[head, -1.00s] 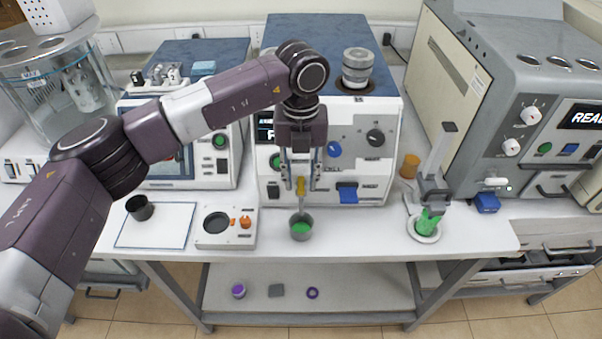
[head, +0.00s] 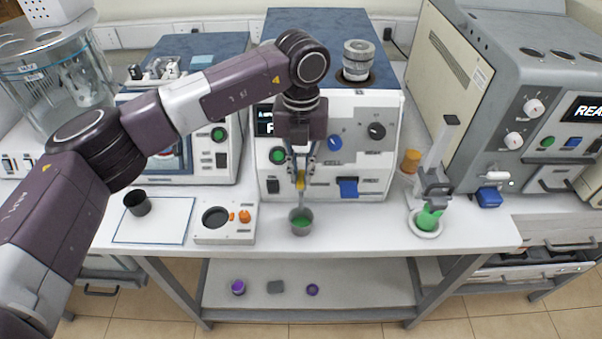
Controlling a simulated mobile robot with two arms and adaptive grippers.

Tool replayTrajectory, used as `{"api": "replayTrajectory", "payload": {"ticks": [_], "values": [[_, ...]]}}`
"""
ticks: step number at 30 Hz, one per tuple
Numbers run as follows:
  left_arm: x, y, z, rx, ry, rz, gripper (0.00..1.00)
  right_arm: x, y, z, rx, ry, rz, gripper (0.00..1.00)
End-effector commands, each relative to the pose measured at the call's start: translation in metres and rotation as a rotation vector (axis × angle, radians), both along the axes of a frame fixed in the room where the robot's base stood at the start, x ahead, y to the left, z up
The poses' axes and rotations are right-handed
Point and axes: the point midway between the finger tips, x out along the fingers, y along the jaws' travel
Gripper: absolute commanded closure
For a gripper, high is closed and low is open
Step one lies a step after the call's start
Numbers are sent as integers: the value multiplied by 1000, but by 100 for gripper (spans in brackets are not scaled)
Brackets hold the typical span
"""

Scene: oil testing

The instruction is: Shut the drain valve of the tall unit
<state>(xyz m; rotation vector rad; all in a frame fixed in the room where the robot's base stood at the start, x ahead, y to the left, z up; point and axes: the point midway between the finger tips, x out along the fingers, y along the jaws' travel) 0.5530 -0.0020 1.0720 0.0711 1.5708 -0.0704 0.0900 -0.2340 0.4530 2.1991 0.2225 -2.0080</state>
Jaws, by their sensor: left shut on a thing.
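The tall unit (head: 376,165) stands in the middle of the bench, with a white front and a blue top. Its yellow drain valve handle (head: 300,182) is low on the front, partly hidden by my left gripper. My left gripper (head: 300,174) points down in front of the unit, its fingers closed together on the handle. A small grey cup (head: 301,223) with green liquid stands on the bench below the valve. Whether liquid is running from the spout is too small to tell. My right gripper is not in view.
A white plate device (head: 225,236) with orange knobs and a black cup (head: 137,203) stand to the left. A grey stand with a green piece (head: 429,217) is further right. The bench between them is clear.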

Motion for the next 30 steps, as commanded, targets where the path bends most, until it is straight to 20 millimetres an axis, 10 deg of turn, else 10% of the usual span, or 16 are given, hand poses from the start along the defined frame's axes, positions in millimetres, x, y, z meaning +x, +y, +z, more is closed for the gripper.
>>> {"api": "replayTrajectory", "payload": {"ticks": [30], "values": [[1, 0, 0, 0, -3, -919, 100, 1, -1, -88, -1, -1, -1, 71]]}}
